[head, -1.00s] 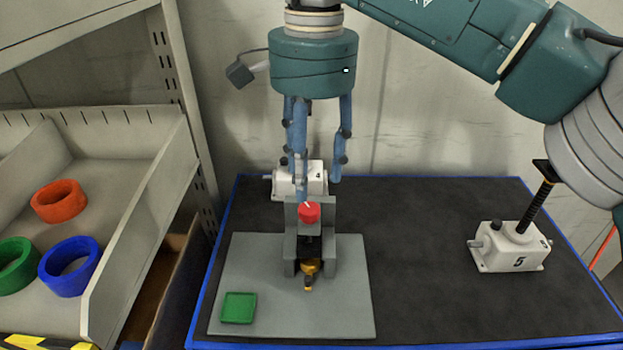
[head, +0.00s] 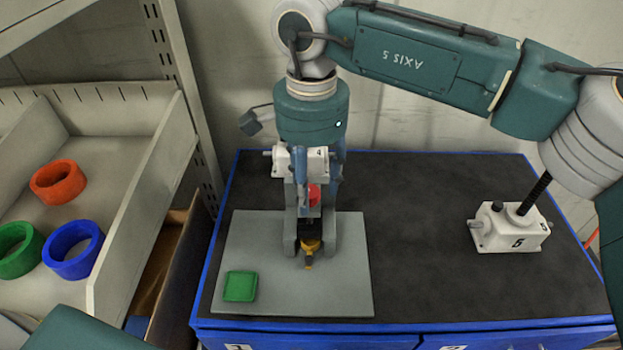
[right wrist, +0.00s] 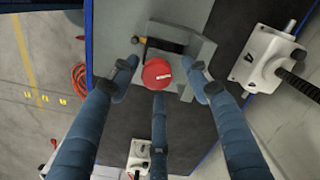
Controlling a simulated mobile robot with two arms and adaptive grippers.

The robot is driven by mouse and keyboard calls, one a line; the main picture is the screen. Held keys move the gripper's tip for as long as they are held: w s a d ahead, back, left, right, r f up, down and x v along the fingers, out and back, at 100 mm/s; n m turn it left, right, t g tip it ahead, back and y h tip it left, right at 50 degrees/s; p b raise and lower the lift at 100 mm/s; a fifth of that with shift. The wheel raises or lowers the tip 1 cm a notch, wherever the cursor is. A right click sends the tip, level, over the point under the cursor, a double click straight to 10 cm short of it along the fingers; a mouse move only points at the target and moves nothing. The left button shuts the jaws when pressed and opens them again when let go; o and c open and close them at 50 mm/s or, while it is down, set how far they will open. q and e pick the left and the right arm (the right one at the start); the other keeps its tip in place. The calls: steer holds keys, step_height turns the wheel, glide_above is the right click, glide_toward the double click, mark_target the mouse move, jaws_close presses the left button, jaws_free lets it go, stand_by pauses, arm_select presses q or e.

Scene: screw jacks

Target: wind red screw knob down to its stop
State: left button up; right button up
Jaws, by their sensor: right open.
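The red screw knob (head: 314,195) stands upright in a grey bracket (head: 329,234) on a grey plate (head: 345,290). In the right wrist view the knob (right wrist: 157,73) is a round red disc with a white mark on top. My right gripper (head: 316,186) points down over the bracket, with its blue fingers around the knob. The right wrist view shows the three fingers spread open with gaps to the knob. One finger partly hides the knob in the head view. My left gripper is out of view.
A yellow-black part (head: 310,249) sticks out at the bracket's front, and a green square (head: 240,286) lies on the plate. The dark mat (head: 420,240) between is clear. A bin with coloured rings (head: 70,250) is at left.

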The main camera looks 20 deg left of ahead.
steer(key=shift+s+f, duration=0.15)
steer(key=shift+c, duration=0.5)
steer(key=c, duration=1)
steer(key=shift+c, duration=0.3)
